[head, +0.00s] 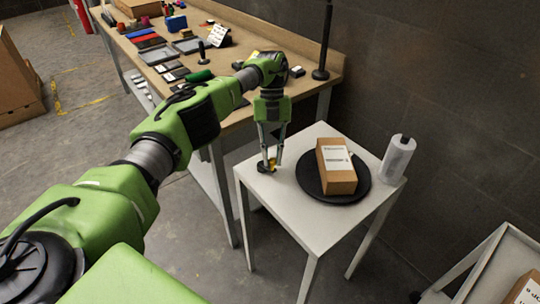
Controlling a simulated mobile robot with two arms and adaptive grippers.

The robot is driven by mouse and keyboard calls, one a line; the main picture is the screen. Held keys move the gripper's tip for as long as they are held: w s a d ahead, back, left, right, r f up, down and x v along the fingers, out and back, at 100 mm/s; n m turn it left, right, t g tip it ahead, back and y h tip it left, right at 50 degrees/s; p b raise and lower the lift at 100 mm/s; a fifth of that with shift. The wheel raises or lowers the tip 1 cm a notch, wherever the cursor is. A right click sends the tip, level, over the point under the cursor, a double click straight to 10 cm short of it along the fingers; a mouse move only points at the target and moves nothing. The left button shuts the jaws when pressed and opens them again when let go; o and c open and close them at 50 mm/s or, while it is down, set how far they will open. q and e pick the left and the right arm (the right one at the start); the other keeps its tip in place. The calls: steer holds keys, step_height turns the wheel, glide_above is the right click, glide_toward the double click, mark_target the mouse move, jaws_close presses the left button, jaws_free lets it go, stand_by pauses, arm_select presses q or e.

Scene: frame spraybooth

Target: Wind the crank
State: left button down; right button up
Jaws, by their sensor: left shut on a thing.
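A crank (263,168), small and dark with a yellow part, sits at the left side of the white table's top. My left gripper (270,158) comes down from above and is shut on the crank, its fingers around the yellow part. The fingers hide much of the crank, so its exact angle cannot be told. A round black turntable (312,186) lies on the table to the right of the crank. A brown cardboard box (337,180) with white labels stands on it. My right gripper is not in view.
The white table (290,215) also holds a white roll or bottle (398,158) at its right corner. A wooden workbench (232,98) with tools and a black post (324,45) stands behind. A white cart (490,265) with a box is at lower right.

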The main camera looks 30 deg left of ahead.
arm_select(q)
steer(key=shift+w+n+t+h+p, duration=0.3)
steer(key=shift+w+n+t+p, duration=0.1)
steer(key=shift+n, duration=0.6)
steer(key=c, duration=2)
jaws_free()
steer(key=shift+o, duration=0.2)
step_height(320, 180, up, 10)
steer(key=shift+o, duration=0.2)
